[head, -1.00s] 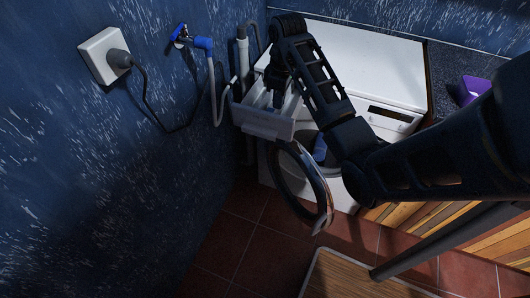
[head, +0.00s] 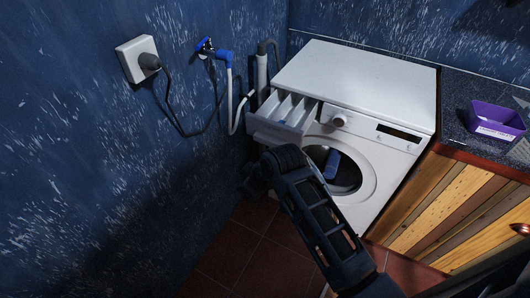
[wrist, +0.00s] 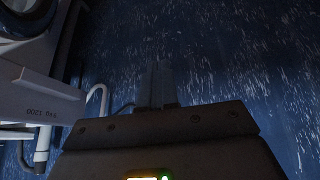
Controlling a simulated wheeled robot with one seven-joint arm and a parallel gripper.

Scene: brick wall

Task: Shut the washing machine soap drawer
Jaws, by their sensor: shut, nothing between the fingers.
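The washing machine (head: 350,80) stands in the corner, white, with a round porthole (head: 350,180) in its front. Its soap drawer (head: 270,126) sticks out at the upper left of the front, with open compartments visible from above. In the wrist view, the drawer's pale front with printed lettering (wrist: 40,108) lies at the left. My gripper (head: 254,181) is dark, below and left of the drawer, partly hidden by my arm. In the wrist view its fingers (wrist: 157,85) are together and empty, beside the drawer and apart from it, with the blue wall behind.
A blue wall with a socket (head: 137,58), a cable, a blue tap (head: 204,46) and hoses (head: 236,105) is close on the left. A counter with a purple box (head: 495,122) stands at the right. A blue item (head: 332,164) shows in the porthole. My arm hides part of the front.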

